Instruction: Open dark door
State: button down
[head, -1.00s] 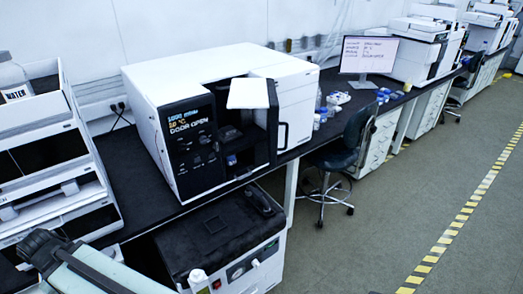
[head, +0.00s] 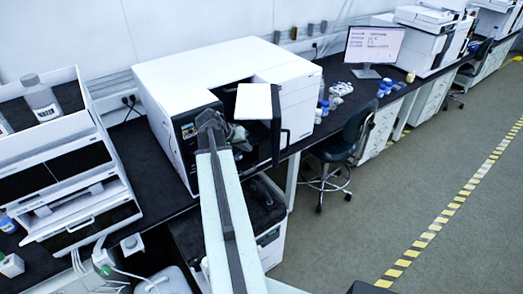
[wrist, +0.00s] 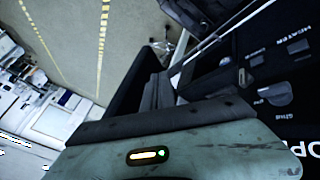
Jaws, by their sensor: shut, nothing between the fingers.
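The white instrument (head: 200,70) stands on the black bench. Its dark door (head: 264,146) stands out from the front on the right, with a handle on its outer side. My gripper (head: 240,136) is shut and empty. It is at the instrument's front opening, left of the door, and my arm hides much of the front panel and the opening. In the wrist view, a dark panel (wrist: 128,84), seemingly the door, stands just left of my gripper (wrist: 165,85). I cannot tell whether they touch. The labelled front panel (wrist: 285,75) is at the right.
A white flap (head: 256,101) juts out above the opening. A white stacked unit (head: 60,170) with a water bottle (head: 41,100) is at the left. A monitor (head: 374,46) and small bottles are to the right. A stool (head: 345,150) stands beside the bench; the floor beyond is clear.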

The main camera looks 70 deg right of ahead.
jog(key=s+d+f+b, duration=0.6)
jog(key=f+b, duration=0.1)
jog(key=shift+s+d+f, duration=0.2)
jog(key=shift+f, duration=0.1)
